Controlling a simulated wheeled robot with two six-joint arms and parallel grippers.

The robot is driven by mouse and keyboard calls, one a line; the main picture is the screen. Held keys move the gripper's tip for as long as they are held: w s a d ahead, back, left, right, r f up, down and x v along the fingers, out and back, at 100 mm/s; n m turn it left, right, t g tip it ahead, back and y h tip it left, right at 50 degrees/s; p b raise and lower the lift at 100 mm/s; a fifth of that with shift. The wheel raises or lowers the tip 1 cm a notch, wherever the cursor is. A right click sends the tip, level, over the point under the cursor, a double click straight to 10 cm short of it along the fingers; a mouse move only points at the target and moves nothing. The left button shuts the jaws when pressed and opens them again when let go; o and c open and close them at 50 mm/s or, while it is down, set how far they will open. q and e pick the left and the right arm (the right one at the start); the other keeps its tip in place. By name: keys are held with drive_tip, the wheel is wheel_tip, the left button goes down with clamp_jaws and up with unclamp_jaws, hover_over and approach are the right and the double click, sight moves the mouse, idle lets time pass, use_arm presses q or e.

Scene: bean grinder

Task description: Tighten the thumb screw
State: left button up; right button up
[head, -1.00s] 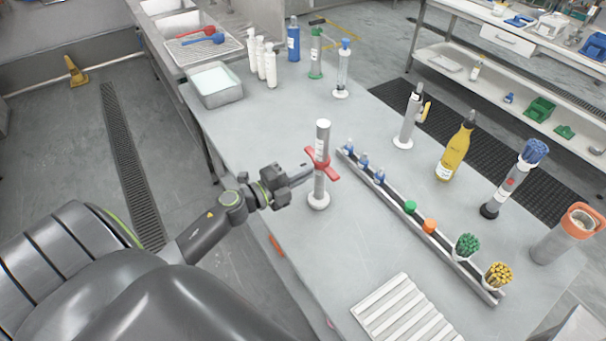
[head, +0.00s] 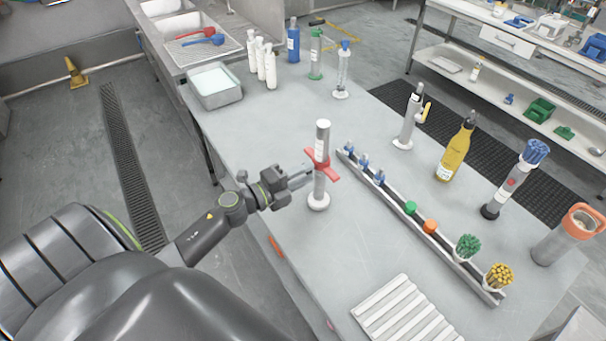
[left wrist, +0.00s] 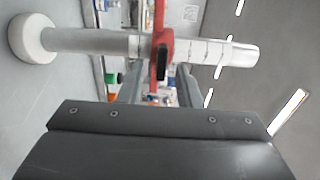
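A slim grey and white grinder tube (head: 320,187) stands upright on a round white base near the table's left edge. A red cross-piece (head: 326,168), apparently the thumb screw, sits around its upper half with arms to both sides. My left gripper (head: 310,176) is level with it, just left of the tube. In the left wrist view, the tube (left wrist: 100,42) lies across the picture and the red piece (left wrist: 162,40) shows between my two spread fingers (left wrist: 160,85). The fingers are open; contact is not clear. My right gripper is not in view.
A rail (head: 410,215) with blue, green and orange items stands right of the tube. A yellow bottle (head: 455,150) and a grey tube (head: 409,120) stand behind it. A metal tray (head: 213,88) is at the back left.

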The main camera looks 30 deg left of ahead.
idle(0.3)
use_arm(q)
drive_tip(key=b+v, duration=0.3)
drive_tip(key=v, duration=1.4)
drive_tip(key=shift+s, duration=0.2)
drive_tip(key=shift+a, duration=0.1)
idle(0.4)
